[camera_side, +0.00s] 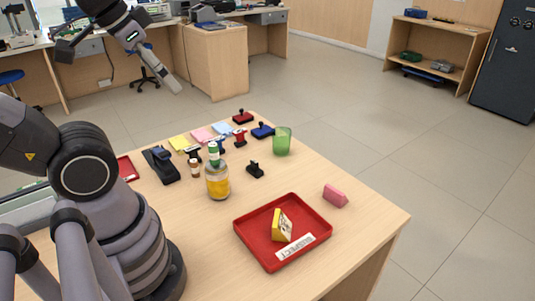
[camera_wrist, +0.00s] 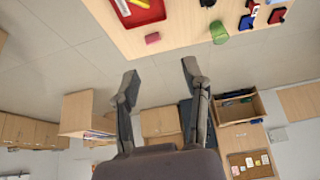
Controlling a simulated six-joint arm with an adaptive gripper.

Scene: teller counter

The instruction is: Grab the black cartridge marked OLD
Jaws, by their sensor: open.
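My gripper (camera_wrist: 160,75) is open, with nothing between its fingers in the wrist view. It is in the air, away from the things on the counter. A small black object (camera_side: 255,170) stands on the counter right of the yellow-filled jar in the side view. A black piece also shows at the top edge of the wrist view (camera_wrist: 207,2). A larger black device (camera_side: 161,166) lies farther left on the counter. I cannot read the word OLD on any black thing, so I cannot tell which one is the cartridge.
A pink block (camera_side: 335,195), a green cup (camera_side: 282,142) and the jar (camera_side: 217,181) stand nearby. Stamps and coloured note pads crowd the far side. The counter's right front is bare.

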